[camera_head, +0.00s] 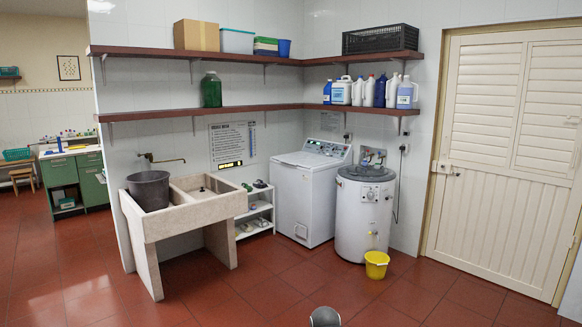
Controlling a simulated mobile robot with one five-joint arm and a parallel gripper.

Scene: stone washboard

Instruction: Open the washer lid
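A white square top-loading washer (305,205) stands against the back wall, left of the corner. Its flat white lid (303,160) looks shut. A control panel (325,148) with lit green parts rises behind the lid. To its right stands a white round tub machine (362,220) with a dark top (366,173), which also looks closed. A dial is on its front. My gripper is not in view. A dark grey rounded shape (325,317) at the bottom edge may be part of my body.
Left of the washer are a low white shelf (255,222) and a stone washboard sink (190,213) holding a grey bucket (149,189). A yellow bucket (376,264) stands before the round machine. Bottles line the wall shelf (365,109). Red tiled floor in front is clear.

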